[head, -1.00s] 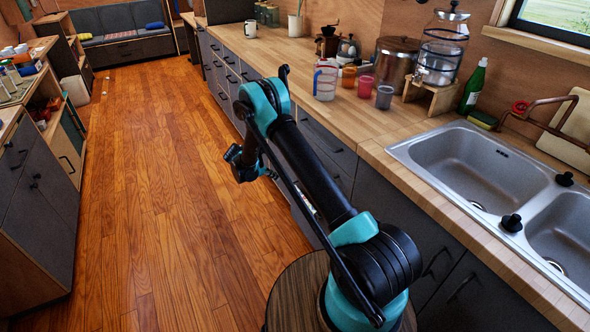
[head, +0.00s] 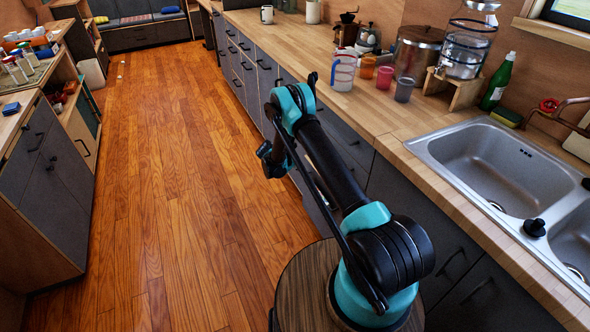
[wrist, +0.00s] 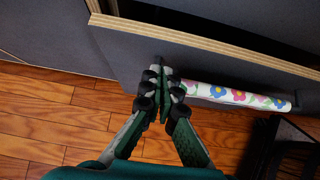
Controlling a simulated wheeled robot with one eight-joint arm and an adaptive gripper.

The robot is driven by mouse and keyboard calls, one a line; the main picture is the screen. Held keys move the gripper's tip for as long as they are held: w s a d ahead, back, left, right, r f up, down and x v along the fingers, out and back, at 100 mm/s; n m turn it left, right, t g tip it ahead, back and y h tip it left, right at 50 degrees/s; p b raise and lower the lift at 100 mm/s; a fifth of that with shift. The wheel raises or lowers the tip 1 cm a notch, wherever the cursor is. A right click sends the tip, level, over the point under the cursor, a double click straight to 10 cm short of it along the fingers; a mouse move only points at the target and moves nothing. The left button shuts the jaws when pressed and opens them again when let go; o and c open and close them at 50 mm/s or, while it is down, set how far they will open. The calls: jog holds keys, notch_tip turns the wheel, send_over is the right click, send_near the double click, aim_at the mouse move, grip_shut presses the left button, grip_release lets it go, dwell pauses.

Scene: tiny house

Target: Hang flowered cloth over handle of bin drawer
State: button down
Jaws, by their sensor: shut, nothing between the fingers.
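The flowered cloth (wrist: 240,96), white with blue, pink and red flowers, shows in the wrist view as a narrow strip along the front of a dark grey drawer (wrist: 125,45). A bar or handle under the cloth is hidden, so I cannot tell exactly how the cloth is held up. My gripper (wrist: 163,78) is shut and empty just left of the cloth's left end, close to the drawer front. I cannot tell whether the fingertips touch the cloth. In the head view the cloth is not visible and my gripper cannot be made out.
The drawer's pale plywood top edge (wrist: 200,39) stands out, with a dark gap behind it. Wooden floor (head: 165,190) lies open left of my arm. A counter (head: 375,115) with cups and a sink (head: 490,165) runs along the right. A grey cabinet (head: 45,190) stands at left.

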jog(key=shift+w+d, duration=0.2)
jog(key=shift+d, duration=0.3)
jog(key=shift+w+d, duration=0.2)
jog(key=shift+d, duration=0.3)
jog(key=shift+w+d, duration=0.3)
jog(key=shift+d, duration=0.45)
jog(key=shift+w+d, duration=0.35)
jog(key=shift+d, duration=0.4)
jog(key=shift+w+d, duration=0.3)
jog(key=shift+d, duration=0.45)
